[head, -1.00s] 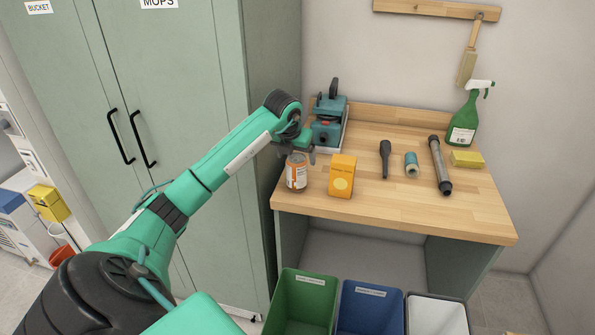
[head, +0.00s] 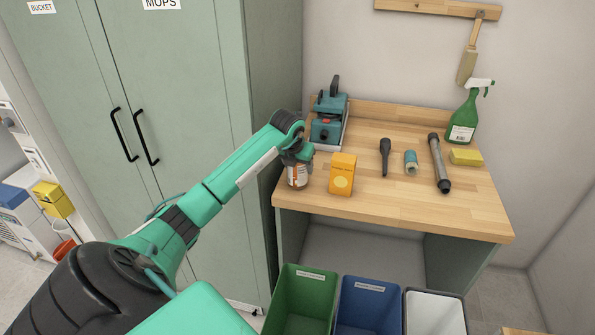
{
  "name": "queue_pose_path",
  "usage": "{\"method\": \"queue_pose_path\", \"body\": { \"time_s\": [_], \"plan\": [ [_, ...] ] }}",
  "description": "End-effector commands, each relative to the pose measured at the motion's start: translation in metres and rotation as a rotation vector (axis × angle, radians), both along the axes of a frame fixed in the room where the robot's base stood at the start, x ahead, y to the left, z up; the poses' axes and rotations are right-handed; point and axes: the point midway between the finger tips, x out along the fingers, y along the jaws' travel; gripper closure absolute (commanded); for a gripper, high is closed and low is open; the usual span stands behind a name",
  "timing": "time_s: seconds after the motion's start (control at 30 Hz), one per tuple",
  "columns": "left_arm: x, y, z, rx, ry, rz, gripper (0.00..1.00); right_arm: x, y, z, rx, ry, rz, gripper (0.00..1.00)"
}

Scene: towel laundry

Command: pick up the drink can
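The drink can (head: 297,177), orange-brown with a white label, stands upright at the left front corner of the wooden workbench (head: 400,207). My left gripper (head: 298,158) has its arm coming in from the left and is over the can's top, pointing down. The gripper hides the can's upper part. The fingers are small and partly hidden, so I cannot tell whether they are open or closed on the can. My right gripper is not in view.
An orange carton (head: 342,174) stands close to the can's right. A teal machine (head: 329,118) stands behind. A flashlight (head: 385,156), a teal roll (head: 411,162), a grey tube (head: 439,163), a yellow sponge (head: 466,157) and a spray bottle (head: 465,115) lie or stand further right. Bins are below.

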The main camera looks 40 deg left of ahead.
Motion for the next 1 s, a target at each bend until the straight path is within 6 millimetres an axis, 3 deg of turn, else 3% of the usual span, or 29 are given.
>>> {"method": "queue_pose_path", "body": {
  "time_s": [0.03,0.1,0.37,0.57,0.77,1.0],
  "plan": [
    [0.000,0.000,0.000,0.000,0.000,0.000,0.64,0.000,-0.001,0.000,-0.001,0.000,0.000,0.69],
    [0.000,0.000,0.001,0.001,-0.002,0.000,0.74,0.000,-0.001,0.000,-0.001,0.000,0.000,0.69],
    [0.000,0.000,0.002,0.001,-0.003,0.000,0.74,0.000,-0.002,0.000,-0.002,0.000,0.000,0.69],
    [0.001,0.001,0.015,0.001,-0.004,0.000,0.74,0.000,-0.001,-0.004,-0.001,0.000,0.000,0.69],
    [0.001,0.001,0.051,0.003,-0.006,0.000,0.74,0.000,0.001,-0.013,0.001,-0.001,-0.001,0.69],
    [0.001,0.001,0.108,0.003,-0.007,0.001,0.74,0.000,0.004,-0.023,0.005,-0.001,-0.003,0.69]
  ]
}}
